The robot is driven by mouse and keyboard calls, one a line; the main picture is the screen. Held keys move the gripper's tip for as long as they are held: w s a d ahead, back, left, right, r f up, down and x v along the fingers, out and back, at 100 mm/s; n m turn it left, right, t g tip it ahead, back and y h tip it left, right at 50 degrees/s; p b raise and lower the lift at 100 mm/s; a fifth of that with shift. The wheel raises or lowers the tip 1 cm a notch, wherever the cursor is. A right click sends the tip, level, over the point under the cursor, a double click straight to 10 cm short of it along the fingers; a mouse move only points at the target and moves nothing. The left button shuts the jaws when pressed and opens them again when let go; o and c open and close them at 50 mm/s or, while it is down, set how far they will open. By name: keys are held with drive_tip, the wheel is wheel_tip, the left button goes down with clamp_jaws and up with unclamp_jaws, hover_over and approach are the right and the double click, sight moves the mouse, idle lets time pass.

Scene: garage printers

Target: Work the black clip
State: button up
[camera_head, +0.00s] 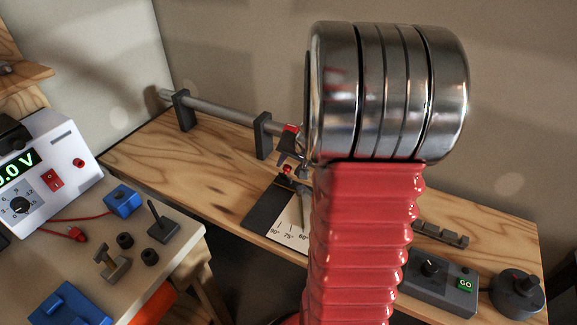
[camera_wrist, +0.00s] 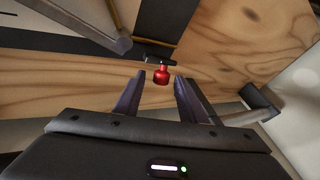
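My gripper (camera_wrist: 162,85) is open in the wrist view, its two dark fingers apart. A round red knob (camera_wrist: 161,73) shows at the gap between the fingertips, with no clear contact on either finger. It joins a small black piece (camera_wrist: 153,58), which may be the black clip; I cannot tell for sure. In the head view my gripper (camera_head: 284,160) is mostly hidden behind my arm, over the wooden bench. A small red spot (camera_head: 287,168) beside it seems to be the same knob. No other black clip can be made out clearly.
A grey rod (camera_head: 225,113) rests in black brackets (camera_head: 263,136) at the back. An angle scale (camera_head: 288,225) lies below my gripper. A control box (camera_head: 440,284) stands right. The left table holds a power supply (camera_head: 45,165), a blue block (camera_head: 122,200) and small parts.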

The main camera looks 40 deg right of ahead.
clamp_jaws()
drive_tip(key=shift+d+f, duration=0.1)
drive_tip(key=shift+d, duration=0.05)
drive_tip(key=shift+d+g+y, duration=0.25)
drive_tip(key=shift+g+y, duration=0.05)
drive_tip(key=shift+y, duration=0.3)
drive_tip(key=shift+c, duration=1.3)
unclamp_jaws()
drive_tip(key=o, duration=0.4)
drive_tip(key=shift+c, duration=0.2)
drive_tip(key=shift+w, duration=0.1)
